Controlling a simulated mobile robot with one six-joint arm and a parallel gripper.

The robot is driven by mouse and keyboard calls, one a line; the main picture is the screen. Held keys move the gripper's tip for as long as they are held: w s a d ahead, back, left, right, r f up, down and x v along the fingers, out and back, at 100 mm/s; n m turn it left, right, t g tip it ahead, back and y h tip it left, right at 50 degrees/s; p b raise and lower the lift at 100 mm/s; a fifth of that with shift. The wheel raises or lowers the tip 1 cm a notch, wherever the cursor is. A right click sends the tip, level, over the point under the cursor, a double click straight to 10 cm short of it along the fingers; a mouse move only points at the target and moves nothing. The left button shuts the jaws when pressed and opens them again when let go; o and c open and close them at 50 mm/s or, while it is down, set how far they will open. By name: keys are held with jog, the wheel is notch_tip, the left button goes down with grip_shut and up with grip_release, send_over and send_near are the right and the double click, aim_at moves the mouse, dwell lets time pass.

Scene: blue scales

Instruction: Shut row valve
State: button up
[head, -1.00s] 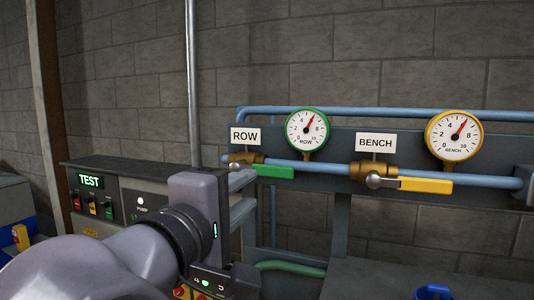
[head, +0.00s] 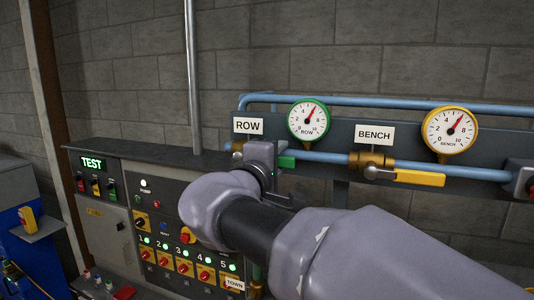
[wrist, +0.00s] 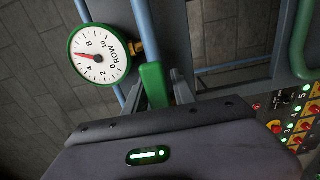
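The row valve's green handle (head: 287,162) lies level along the blue pipe under the ROW sign (head: 248,125); my gripper hides most of it in the head view. In the wrist view the green handle (wrist: 153,84) stands between my gripper's two fingers (wrist: 158,92). The fingers are apart, one on each side of the handle; I see no clear grip on it. The green-rimmed ROW gauge (head: 309,120) has its red needle a little past 6, and it also shows in the wrist view (wrist: 99,55).
The BENCH valve's yellow handle (head: 419,178) lies level to the right, below the yellow-rimmed BENCH gauge (head: 450,134). A control panel (head: 152,222) with a TEST display, green lamps and several red knobs is at the left. Blue pipes (head: 400,102) run along the wall.

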jog(key=shift+s, duration=0.1)
grip_shut()
dwell(1.3)
